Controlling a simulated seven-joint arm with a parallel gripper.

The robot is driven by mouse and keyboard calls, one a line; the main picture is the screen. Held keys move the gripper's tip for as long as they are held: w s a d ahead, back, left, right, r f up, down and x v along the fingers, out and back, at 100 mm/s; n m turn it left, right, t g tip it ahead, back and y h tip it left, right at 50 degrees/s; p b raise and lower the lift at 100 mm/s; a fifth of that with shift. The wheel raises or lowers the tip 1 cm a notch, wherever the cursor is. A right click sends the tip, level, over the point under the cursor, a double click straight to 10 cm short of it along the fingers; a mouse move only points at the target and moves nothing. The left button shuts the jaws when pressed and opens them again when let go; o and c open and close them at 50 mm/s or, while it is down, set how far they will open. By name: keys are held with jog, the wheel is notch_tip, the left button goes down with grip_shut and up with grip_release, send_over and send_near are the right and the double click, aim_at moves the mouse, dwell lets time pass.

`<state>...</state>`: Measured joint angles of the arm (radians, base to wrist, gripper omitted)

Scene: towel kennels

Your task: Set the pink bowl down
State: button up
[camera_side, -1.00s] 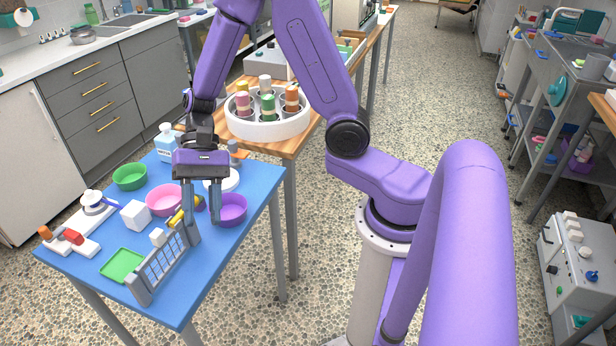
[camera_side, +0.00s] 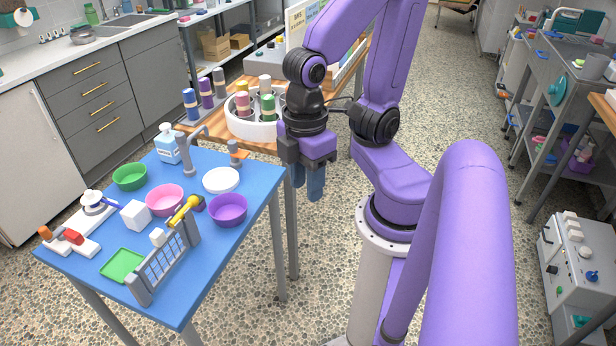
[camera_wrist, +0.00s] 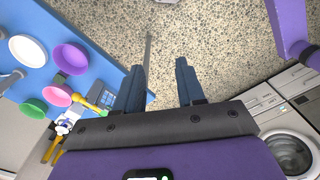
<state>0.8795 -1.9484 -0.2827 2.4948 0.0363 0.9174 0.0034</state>
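The pink bowl (camera_side: 165,200) sits upright on the blue table (camera_side: 205,262), between the green bowl (camera_side: 130,177) and the purple bowl (camera_side: 228,210). A white cube (camera_side: 136,215) is close to its lower left. The pink bowl also shows at the left of the wrist view (camera_wrist: 57,96). My gripper (camera_side: 308,187) is off the table's right side, over the floor and well apart from the bowl. In the wrist view its two fingers (camera_wrist: 160,82) are spread, with only floor between them.
A white plate (camera_side: 221,180), a yellow-handled tool (camera_side: 184,209), a grey rack (camera_side: 165,264) and a green tray (camera_side: 121,265) are on the blue table. A grey faucet-like post (camera_side: 184,155) stands at its back. A wooden table with a round white holder (camera_side: 254,129) is behind.

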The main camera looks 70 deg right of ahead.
jog(key=shift+s+d+r+n, duration=0.1)
jog(key=shift+n, duration=0.2)
jog(key=shift+c, duration=0.2)
jog(key=w+a+f+h, duration=0.1)
jog(key=w+a+f, duration=0.1)
jog(key=w, duration=0.9)
jog(key=w+a+f+n+t+h, duration=0.1)
jog(key=w+a+h, duration=0.1)
jog(key=w, duration=0.8)
jog(key=w+a+f+h, duration=0.1)
jog(key=w+a+f, duration=0.15)
jog(key=w, duration=0.85)
jog(key=h, duration=0.1)
send_over(172, 204)
jog(key=s+a, duration=0.4)
jog(key=a, duration=0.1)
jog(key=shift+n, duration=0.4)
jog(key=f, duration=1.4)
jog(key=shift+a+f, duration=0.2)
jog(key=shift+f, duration=0.15)
jog(key=shift+d+x, duration=0.2)
jog(key=shift+x, duration=2.35)
jog(key=shift+s+r, duration=0.1)
grip_shut()
